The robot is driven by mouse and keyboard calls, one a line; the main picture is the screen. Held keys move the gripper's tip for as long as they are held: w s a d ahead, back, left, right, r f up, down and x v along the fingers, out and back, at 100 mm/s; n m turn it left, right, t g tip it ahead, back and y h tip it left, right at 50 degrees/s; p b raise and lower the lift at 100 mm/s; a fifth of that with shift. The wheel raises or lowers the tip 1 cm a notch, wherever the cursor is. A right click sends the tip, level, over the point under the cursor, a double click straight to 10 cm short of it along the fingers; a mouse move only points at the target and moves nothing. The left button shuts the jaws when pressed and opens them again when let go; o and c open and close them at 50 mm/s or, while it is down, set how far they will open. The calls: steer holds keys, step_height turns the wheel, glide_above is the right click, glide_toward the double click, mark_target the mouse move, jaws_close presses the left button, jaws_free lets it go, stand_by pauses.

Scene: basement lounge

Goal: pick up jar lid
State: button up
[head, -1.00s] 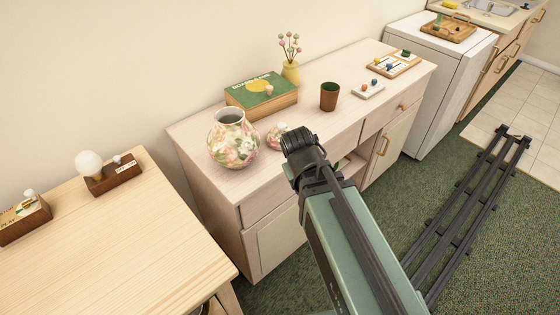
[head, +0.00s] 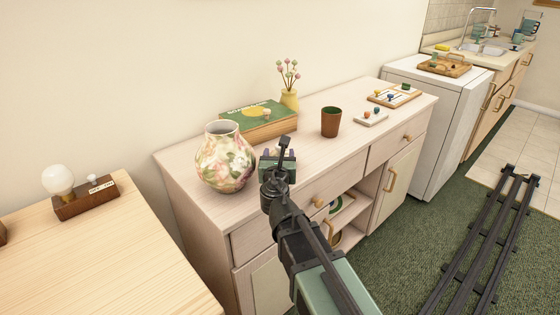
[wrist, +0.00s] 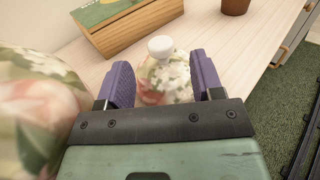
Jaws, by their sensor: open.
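The jar lid (wrist: 163,78) is a floral dome with a white knob on top. It stands on the sideboard top and shows in the wrist view between my two purple fingers. My gripper (wrist: 161,72) is open, with a finger on either side of the lid and visible gaps. In the head view my gripper (head: 278,153) is over the sideboard and hides the lid. The matching floral jar (head: 228,158) stands just left of my gripper, its mouth open; its side fills the left of the wrist view (wrist: 38,115).
A green-topped game box (head: 259,122) lies behind the lid, with a flower vase (head: 290,100) near it. A brown cup (head: 331,122) and small game boards (head: 395,95) stand to the right on the sideboard (head: 345,152). The floral jar is a close obstacle at left.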

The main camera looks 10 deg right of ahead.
steer(key=x, duration=0.6)
steer(key=shift+f, duration=0.15)
steer(key=shift+s, duration=0.15)
steer(key=c, duration=1.1)
